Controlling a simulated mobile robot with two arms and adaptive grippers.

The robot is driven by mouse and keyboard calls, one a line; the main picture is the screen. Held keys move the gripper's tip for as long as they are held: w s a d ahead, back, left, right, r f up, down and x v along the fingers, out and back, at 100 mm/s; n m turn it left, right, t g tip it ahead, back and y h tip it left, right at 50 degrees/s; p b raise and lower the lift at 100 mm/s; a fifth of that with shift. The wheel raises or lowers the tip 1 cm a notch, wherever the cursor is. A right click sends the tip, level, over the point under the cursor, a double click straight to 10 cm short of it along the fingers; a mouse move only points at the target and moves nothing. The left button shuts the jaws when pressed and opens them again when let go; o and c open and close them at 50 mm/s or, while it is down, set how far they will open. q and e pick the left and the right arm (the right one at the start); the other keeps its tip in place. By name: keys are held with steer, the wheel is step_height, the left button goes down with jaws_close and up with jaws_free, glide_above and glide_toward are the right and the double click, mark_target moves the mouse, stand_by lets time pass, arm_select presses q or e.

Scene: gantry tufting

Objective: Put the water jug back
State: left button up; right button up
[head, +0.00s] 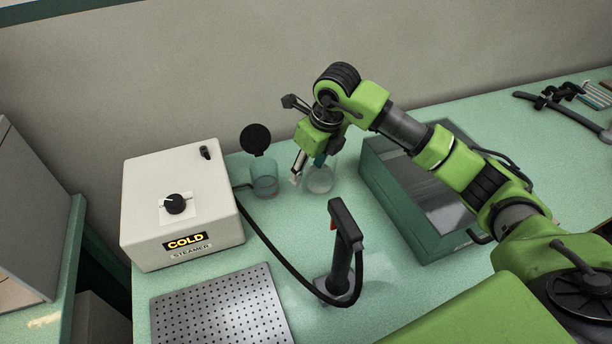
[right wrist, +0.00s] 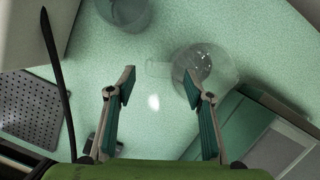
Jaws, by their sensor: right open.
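The water jug (head: 320,181) is a clear glass vessel standing upright on the green bench, partly hidden behind my right gripper (head: 308,168). In the right wrist view the jug (right wrist: 212,66) lies just beyond the right fingertip, with its clear handle pointing left. My right gripper (right wrist: 159,82) is open and empty. The handle appears between its fingertips in the picture; I cannot tell whether they touch it. My left gripper is not in view.
A clear bluish container (head: 264,182) with a raised black lid stands left of the jug. The white steamer box (head: 180,215), marked COLD, is further left. A black hand tool (head: 341,255), perforated plate (head: 222,308) and green open box (head: 384,190) surround the clear bench area.

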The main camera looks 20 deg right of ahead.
steer(key=b+v, duration=0.1)
steer(key=v, duration=0.7)
steer(key=shift+r, duration=0.25)
